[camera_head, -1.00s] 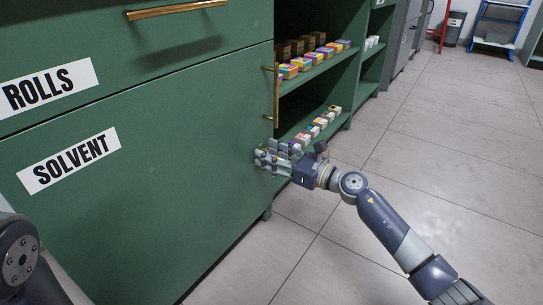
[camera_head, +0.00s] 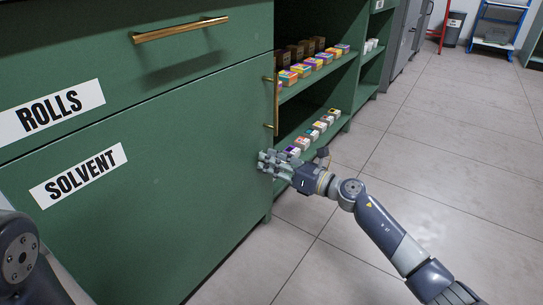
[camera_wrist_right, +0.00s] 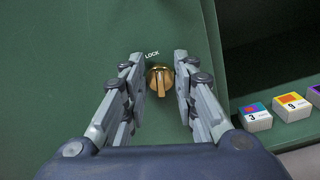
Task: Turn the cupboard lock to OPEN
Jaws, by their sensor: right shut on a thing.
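The green cupboard door labelled SOLVENT (camera_head: 150,225) is closed. In the right wrist view, the cupboard lock (camera_wrist_right: 160,83) is a small round brass knob with a raised bar that stands about upright. In the head view the fingers hide the knob. My left gripper is out of view.
A brass upright handle (camera_head: 276,100) is on the door's edge above my right gripper. A brass drawer handle (camera_head: 180,30) is higher up. Open shelves with small coloured boxes (camera_head: 320,126) lie just right of the door. The tiled floor (camera_head: 450,180) to the right is clear.

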